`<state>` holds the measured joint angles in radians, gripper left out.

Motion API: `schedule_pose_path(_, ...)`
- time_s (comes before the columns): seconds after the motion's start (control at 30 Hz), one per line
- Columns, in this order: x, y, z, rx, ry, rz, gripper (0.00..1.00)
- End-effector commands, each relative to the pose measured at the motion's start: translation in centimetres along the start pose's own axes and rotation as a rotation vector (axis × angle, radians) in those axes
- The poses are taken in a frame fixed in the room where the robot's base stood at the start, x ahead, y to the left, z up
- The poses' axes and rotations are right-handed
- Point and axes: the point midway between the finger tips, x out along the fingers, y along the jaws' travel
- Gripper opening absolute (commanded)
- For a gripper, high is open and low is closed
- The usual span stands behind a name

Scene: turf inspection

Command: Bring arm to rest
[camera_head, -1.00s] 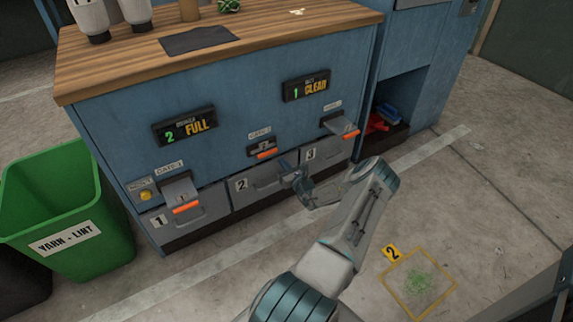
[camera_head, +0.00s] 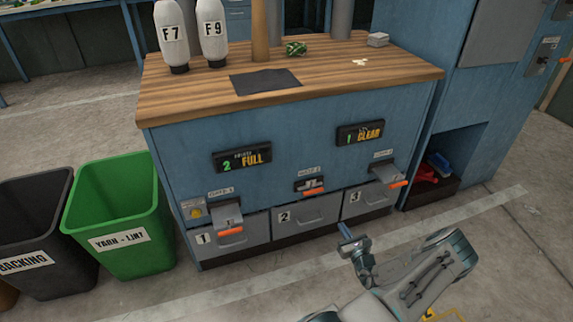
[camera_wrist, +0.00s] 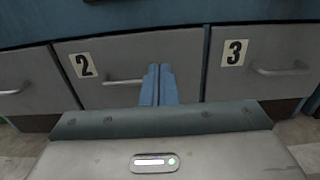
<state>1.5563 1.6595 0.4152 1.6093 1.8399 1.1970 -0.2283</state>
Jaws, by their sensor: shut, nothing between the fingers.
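My gripper (camera_head: 345,234) hangs in front of the lower drawers of the blue cabinet (camera_head: 290,139), its arm reaching in from the bottom right. In the wrist view the two blue fingers (camera_wrist: 157,84) are pressed together with nothing between them. They point toward the gap between drawer 2 (camera_wrist: 115,72) and drawer 3 (camera_wrist: 262,70). The gripper appears apart from the cabinet front. Drawer 1 (camera_head: 243,244) is further left. All the drawers look shut.
A green yarn-lint bin (camera_head: 118,215) and a black bin (camera_head: 35,233) stand left of the cabinet. The wooden top (camera_head: 330,75) holds spools, a dark mat (camera_head: 265,81) and small items. A tall blue unit (camera_head: 500,90) stands at right. Floor in front is partly clear.

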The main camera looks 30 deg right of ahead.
Motion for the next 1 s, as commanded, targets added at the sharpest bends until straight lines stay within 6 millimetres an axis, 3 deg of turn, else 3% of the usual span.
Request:
schedule_pose_path(0.23, 0.0, -0.1, 0.1, -0.001, 0.000, 0.001, 0.00)
schedule_pose_path(0.27, 0.4, 0.3, 1.1, -0.014, -0.002, 0.024, 0.00)
schedule_pose_path(0.37, 1.8, 2.1, 4.5, -0.070, -0.003, 0.134, 0.00)
schedule_pose_path(0.63, 5.1, 11.3, 16.8, -0.309, 0.002, 0.582, 0.00)
schedule_pose_path(0.83, 5.1, 18.4, 25.0, -0.503, 0.007, 0.902, 0.00)
schedule_pose_path(1.0, 3.6, 23.9, 31.4, -0.677, 0.012, 1.152, 0.00)
